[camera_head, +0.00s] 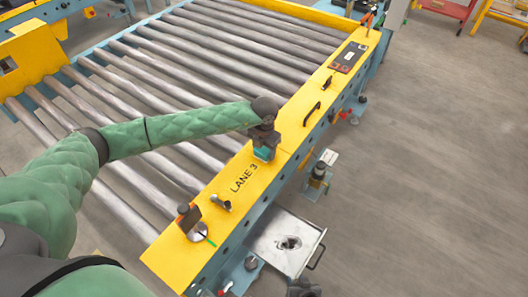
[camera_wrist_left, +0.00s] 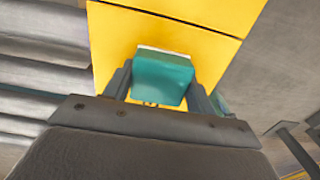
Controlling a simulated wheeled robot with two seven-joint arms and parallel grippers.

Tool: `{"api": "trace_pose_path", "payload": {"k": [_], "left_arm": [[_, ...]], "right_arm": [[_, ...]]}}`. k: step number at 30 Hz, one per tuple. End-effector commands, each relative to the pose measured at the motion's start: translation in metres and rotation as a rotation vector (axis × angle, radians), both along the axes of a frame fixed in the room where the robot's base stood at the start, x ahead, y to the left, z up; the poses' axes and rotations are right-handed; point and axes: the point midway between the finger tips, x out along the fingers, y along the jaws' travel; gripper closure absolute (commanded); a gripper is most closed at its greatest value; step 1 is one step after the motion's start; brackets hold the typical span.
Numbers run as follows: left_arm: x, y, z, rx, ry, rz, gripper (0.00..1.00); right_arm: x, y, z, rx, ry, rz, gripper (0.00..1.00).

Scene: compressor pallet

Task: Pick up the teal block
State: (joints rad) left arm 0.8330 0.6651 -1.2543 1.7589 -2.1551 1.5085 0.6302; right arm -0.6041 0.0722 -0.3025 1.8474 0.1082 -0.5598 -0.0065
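The teal block (camera_head: 263,153) is at the yellow side rail of the roller conveyor, near the "LANE 3" lettering. My left gripper (camera_head: 264,142) points down over it from above. In the left wrist view the teal block (camera_wrist_left: 163,80) sits between the two fingers (camera_wrist_left: 162,88), which lie close against its opposite sides with no clear gap. Its underside is hidden, so I cannot tell whether it rests on the rail. My right gripper (camera_head: 303,288) shows only as a dark piece at the bottom edge; its fingers cannot be made out.
Rollers (camera_head: 165,75) fill the left. A metal tray (camera_head: 287,243) juts out below the rail.

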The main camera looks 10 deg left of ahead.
Motion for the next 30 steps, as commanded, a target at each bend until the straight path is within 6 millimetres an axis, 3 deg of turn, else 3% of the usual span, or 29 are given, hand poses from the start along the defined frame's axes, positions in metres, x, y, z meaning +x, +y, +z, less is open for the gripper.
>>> {"api": "trace_pose_path", "payload": {"k": [11, 20, 30], "left_arm": [[0.000, 0.000, 0.003, 0.000, 0.000, 0.000, 0.69], [0.001, 0.000, 0.041, -0.001, -0.003, -0.001, 0.69], [0.045, -0.048, 0.078, -0.002, -0.001, -0.001, 0.69]], "right_arm": [[0.000, -0.001, -0.001, -0.001, 0.001, 0.000, 0.64], [0.001, -0.001, -0.004, -0.002, 0.000, -0.001, 0.64], [0.002, -0.002, -0.012, -0.002, -0.004, -0.002, 0.64]]}}
